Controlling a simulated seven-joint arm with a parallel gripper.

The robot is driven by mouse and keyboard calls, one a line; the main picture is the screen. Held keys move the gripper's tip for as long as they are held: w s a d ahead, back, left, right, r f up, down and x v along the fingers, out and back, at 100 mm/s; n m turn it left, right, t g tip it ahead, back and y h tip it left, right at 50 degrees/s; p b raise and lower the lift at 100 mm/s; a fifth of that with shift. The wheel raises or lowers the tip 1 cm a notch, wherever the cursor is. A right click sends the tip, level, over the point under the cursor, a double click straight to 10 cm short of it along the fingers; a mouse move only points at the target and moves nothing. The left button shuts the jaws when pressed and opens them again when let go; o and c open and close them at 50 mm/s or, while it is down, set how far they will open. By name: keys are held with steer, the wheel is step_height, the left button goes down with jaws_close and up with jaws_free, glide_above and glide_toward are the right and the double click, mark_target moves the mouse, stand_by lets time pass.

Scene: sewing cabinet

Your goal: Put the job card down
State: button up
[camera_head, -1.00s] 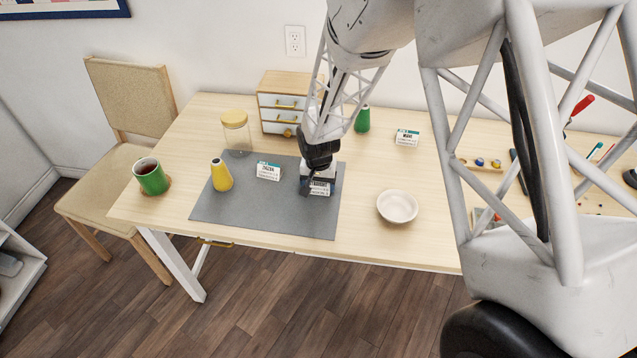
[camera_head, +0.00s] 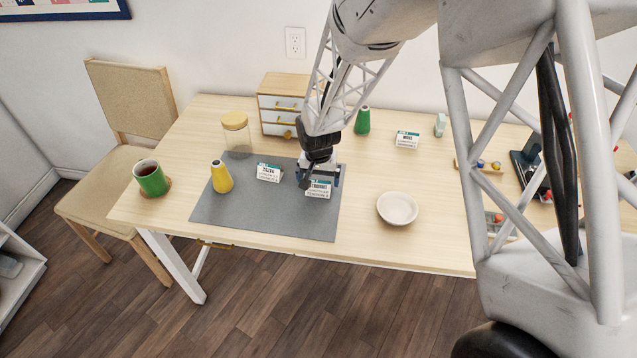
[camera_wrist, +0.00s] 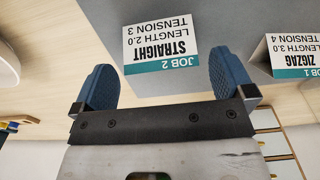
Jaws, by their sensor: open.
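The STRAIGHT job card (camera_head: 318,190), a white tent card with a teal band marked JOB 2, stands on the grey mat (camera_head: 265,220) near its right side. It also shows upside down in the wrist view (camera_wrist: 161,42). My gripper (camera_head: 321,177) is open just above and behind this card. In the wrist view its two blue fingers (camera_wrist: 160,68) are spread on either side of the card's teal edge, with gaps to both. The ZIGZAG card (camera_head: 268,172) stands on the mat to the left and also shows in the wrist view (camera_wrist: 294,50).
A yellow cone (camera_head: 221,177) stands on the mat's left part. A white bowl (camera_head: 397,208) is right of the mat. A jar (camera_head: 237,135), small drawers (camera_head: 282,104), a green cone (camera_head: 362,121) and another card (camera_head: 407,139) stand behind. The front of the mat is clear.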

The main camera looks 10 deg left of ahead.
mark_target(319, 183)
step_height(319, 183, up, 8)
steer(key=shift+s+r, duration=0.2)
steer(key=shift+r, duration=0.05)
stand_by(0.6)
stand_by(0.4)
steer(key=s+d+r+t, duration=0.1)
steer(key=s+d+r, duration=0.4)
steer(key=d+r, duration=0.3)
steer(key=s+d+r, duration=0.5)
steer(key=d+r, duration=0.3)
steer(key=s+d+r, duration=0.3)
steer(key=s+d, duration=0.3)
steer(key=s, duration=0.4)
steer(key=s+d+r+t, duration=0.1)
steer(key=s+d+r, duration=0.2)
steer(key=s+d, duration=0.4)
steer(key=s, duration=0.3)
steer(key=shift+s+d+r, duration=0.2)
steer(key=shift+r, duration=0.15)
